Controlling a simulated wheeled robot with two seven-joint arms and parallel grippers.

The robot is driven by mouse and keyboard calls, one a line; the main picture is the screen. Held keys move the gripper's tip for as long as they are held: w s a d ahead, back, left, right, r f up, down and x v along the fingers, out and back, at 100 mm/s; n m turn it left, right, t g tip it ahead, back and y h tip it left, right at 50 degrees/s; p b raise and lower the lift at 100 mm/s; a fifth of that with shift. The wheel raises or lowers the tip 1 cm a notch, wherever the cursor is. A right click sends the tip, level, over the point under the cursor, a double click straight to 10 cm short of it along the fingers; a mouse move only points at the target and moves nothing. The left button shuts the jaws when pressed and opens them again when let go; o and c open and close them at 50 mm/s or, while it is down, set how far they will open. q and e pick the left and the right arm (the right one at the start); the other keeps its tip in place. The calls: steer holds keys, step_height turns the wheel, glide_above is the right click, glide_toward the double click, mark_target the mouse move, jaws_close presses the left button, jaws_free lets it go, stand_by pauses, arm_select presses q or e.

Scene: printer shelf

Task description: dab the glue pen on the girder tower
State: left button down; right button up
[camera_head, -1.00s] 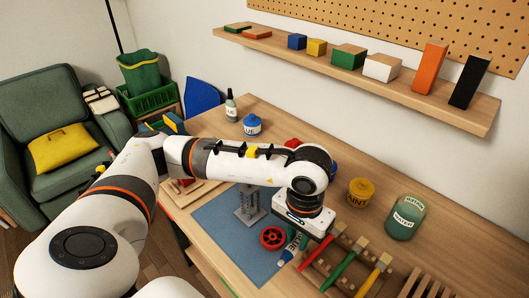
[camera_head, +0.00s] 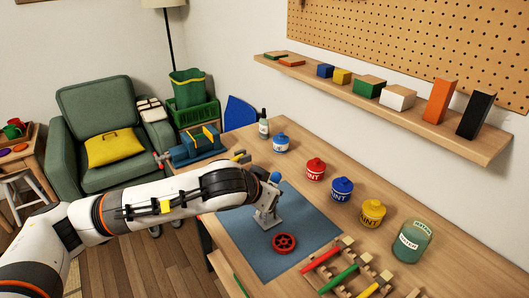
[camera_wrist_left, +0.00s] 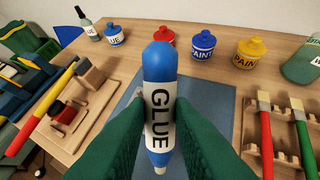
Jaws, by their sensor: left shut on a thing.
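My left gripper (camera_wrist_left: 160,118) is shut on the glue pen (camera_wrist_left: 160,62). The pen is blue with a white GLUE label and stands roughly upright between green fingers, its narrow end downward. In the head view the pen's blue top (camera_head: 275,177) shows just past the end of my left arm. The grey girder tower (camera_head: 267,214) stands on the blue mat (camera_head: 312,225), directly below and in front of it in the picture. My arm hides part of the tower, and I cannot tell whether the pen touches it. My right gripper is not in view.
A red wheel (camera_head: 284,243) lies on the mat near the tower. A rack (camera_head: 352,272) with coloured-handled tools is at the front right. Red (camera_head: 315,169), blue (camera_head: 341,189) and yellow (camera_head: 372,213) paint pots and a water jar (camera_head: 411,241) line the back. The mat's right part is clear.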

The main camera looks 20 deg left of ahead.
arm_select(q)
steer(key=w+r+m+t+h, duration=0.1)
steer(key=w+r+t+h, duration=0.15)
steer(key=w+r, duration=0.3)
steer(key=shift+t, duration=0.35)
steer(key=shift+s+a+f+b, duration=0.2)
steer(key=shift+f+b, duration=0.45)
steer(key=shift+f, duration=0.7)
steer(key=shift+s+a+f+b, duration=0.15)
steer(key=shift+f+b, duration=0.45)
steer(key=shift+f, duration=0.75)
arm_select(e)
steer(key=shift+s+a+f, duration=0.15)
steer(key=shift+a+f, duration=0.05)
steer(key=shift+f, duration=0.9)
arm_select(q)
steer(key=shift+d+f+b, duration=0.1)
steer(key=shift+f+b, duration=0.25)
steer(key=shift+b, duration=0.1)
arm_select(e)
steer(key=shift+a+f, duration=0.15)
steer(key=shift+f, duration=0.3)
arm_select(q)
step_height(320, 180, up, 7)
steer(key=p, duration=0.3)
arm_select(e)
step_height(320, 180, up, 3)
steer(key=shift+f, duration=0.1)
